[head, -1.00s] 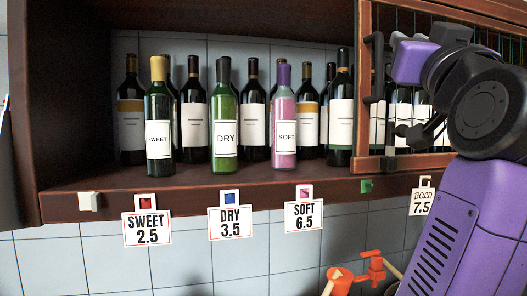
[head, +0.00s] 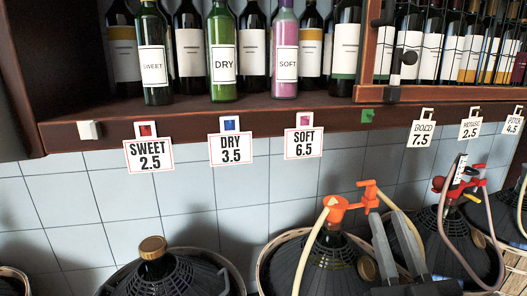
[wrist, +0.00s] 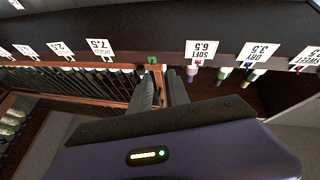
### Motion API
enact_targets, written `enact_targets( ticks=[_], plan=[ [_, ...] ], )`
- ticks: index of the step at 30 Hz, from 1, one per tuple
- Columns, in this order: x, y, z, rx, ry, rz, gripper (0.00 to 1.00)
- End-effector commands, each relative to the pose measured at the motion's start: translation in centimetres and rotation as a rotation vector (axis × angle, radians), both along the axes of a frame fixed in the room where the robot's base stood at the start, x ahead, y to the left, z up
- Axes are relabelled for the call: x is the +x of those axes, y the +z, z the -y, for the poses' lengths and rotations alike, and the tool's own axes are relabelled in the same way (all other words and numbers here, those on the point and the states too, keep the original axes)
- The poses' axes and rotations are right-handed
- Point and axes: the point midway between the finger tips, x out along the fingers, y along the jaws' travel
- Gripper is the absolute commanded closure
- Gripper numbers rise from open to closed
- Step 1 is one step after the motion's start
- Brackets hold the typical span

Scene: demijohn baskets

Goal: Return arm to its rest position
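My gripper (head: 389,222) is at the bottom of the head view, its two grey fingers pointing up in the picture. It also shows in the wrist view (wrist: 161,72), with a gap between the fingers and nothing held there. The fingers are open and overlap the view of a demijohn with an orange tap (head: 368,196). I cannot tell whether they touch it. The rest of my arm is mostly out of the head view.
A wooden shelf (head: 200,114) holds a SWEET bottle (head: 153,65), a green DRY bottle (head: 222,63), a pink SOFT bottle (head: 285,65) and dark bottles. Price tags hang below. Basketed demijohns (head: 160,276) stand along the tiled wall. A wooden grille (head: 366,50) is at right.

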Motion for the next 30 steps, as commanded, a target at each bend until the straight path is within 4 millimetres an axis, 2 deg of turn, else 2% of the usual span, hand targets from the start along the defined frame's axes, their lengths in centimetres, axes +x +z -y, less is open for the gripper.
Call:
enact_targets(
  ticks=[1, 3, 12, 20, 30],
  plan=[
    [-1.3, -2.1, 0.1, -0.002, 0.006, -0.028, 0.78],
    [-3.1, -4.4, 0.1, 0.000, 0.017, -0.054, 0.78],
    [-11.5, -12.7, 0.2, 0.022, 0.048, -0.197, 0.78],
    [-19.6, -18.4, 0.5, 0.054, 0.049, -0.368, 0.78],
    [-30.0, -24.9, 0.8, 0.091, 0.016, -0.679, 0.78]
  ],
)
